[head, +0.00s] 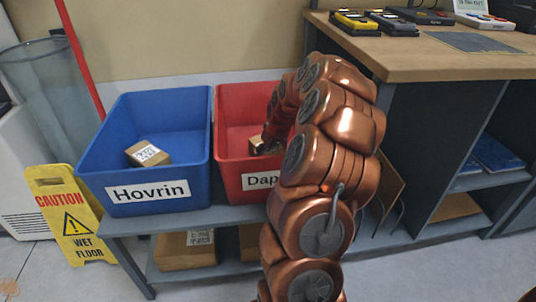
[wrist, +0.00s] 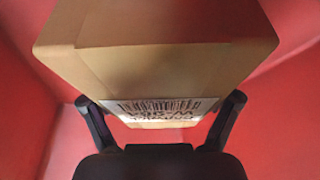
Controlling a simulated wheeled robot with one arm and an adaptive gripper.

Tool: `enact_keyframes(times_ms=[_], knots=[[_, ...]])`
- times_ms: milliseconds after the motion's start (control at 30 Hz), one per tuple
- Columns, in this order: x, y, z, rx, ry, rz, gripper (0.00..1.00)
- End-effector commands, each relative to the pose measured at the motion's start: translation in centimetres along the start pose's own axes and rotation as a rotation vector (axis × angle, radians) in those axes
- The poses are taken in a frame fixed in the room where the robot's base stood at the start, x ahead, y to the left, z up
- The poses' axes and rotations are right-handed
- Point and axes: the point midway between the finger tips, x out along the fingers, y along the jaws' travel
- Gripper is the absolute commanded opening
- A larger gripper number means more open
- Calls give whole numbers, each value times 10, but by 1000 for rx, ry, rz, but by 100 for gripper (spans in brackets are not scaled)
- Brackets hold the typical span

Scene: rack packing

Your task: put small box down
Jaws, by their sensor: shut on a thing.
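My gripper (wrist: 160,125) is shut on a small cardboard box (wrist: 155,60), with its dark fingers on either side of the box's white barcode label. Red walls surround the box in the wrist view. In the head view my copper arm reaches into the red bin (head: 228,120), labelled "Dap…", the rest of the label being hidden by the arm. Part of the held box (head: 256,146) shows inside that bin beside my gripper (head: 270,145). Whether the box touches the bin floor cannot be told.
A blue bin (head: 95,165) labelled "Hovrin" stands to the left with another small box (head: 148,153) inside. A yellow wet floor sign (head: 70,215) stands further left. A wooden counter (head: 420,55) with devices is at right. Cardboard boxes (head: 185,250) lie on the lower shelf.

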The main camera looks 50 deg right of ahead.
Motion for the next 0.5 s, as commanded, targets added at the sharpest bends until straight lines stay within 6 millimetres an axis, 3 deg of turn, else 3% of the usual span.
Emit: enact_keyframes(times_ms=[267, 300, 400, 500], knots=[[2, 0, 1, 0, -1, 0, 42], [2, 0, 1, 0, -1, 0, 91], [2, 0, 1, 0, -1, 0, 100], [2, 0, 1, 0, -1, -1, 100]])
